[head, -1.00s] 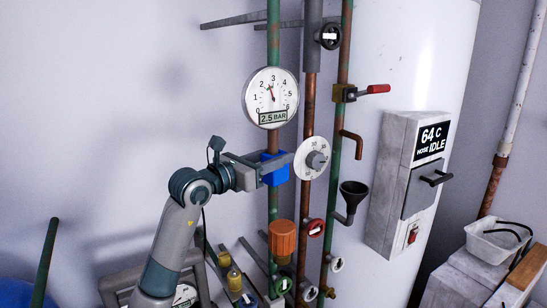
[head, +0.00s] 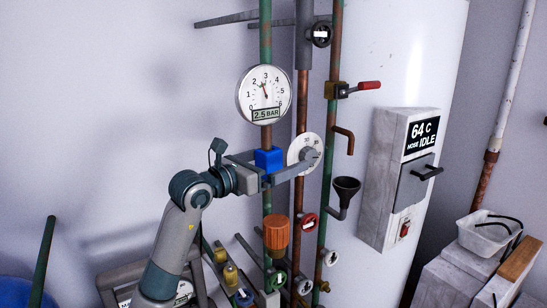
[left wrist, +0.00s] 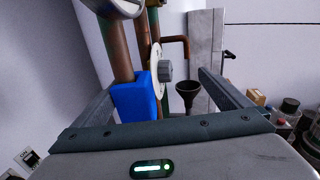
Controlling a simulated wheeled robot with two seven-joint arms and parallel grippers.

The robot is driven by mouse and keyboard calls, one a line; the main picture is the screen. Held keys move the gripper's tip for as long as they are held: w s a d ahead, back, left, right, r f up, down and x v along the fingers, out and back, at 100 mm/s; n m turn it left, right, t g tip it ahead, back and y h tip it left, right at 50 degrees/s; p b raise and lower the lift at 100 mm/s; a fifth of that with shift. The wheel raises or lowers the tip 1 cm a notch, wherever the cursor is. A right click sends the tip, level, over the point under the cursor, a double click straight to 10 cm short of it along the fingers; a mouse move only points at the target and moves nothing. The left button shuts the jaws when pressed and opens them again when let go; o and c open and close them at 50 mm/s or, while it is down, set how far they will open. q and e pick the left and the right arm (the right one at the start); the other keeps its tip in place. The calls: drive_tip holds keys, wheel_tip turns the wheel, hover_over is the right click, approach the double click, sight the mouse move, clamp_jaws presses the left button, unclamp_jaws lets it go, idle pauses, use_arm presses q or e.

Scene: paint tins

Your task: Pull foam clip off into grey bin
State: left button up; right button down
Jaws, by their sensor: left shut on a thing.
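The blue foam clip (head: 268,160) sits on the green and rusty pipe (head: 266,198), just below the pressure gauge (head: 264,95). My left gripper (head: 280,166) reaches in from the left at the clip, one finger behind it and one across its lower front, shut on it. In the left wrist view the clip (left wrist: 134,98) is beside the left finger, still against the pipe. The right finger shows off to the right there. A pale grey bin (head: 486,236) stands at the far right with a dark strip in it. My right gripper is out of view.
A white dial (head: 303,153), a black funnel (head: 346,188) and a red-handled valve (head: 350,90) crowd the pipes right of the clip. An orange cap (head: 276,233) is below. A grey control box (head: 405,175) stands between the pipes and the bin.

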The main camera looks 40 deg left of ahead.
use_arm(q)
drive_tip(key=shift+d, duration=0.2)
drive_tip(key=shift+c, duration=0.4)
drive_tip(key=shift+a, duration=0.3)
drive_tip(key=shift+c, duration=0.2)
drive_tip(key=shift+r, duration=0.1)
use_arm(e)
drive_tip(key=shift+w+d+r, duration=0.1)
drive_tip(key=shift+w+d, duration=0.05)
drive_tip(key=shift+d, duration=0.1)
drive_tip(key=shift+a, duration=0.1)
use_arm(q)
drive_tip(key=shift+a+r, duration=0.1)
drive_tip(key=shift+r, duration=0.15)
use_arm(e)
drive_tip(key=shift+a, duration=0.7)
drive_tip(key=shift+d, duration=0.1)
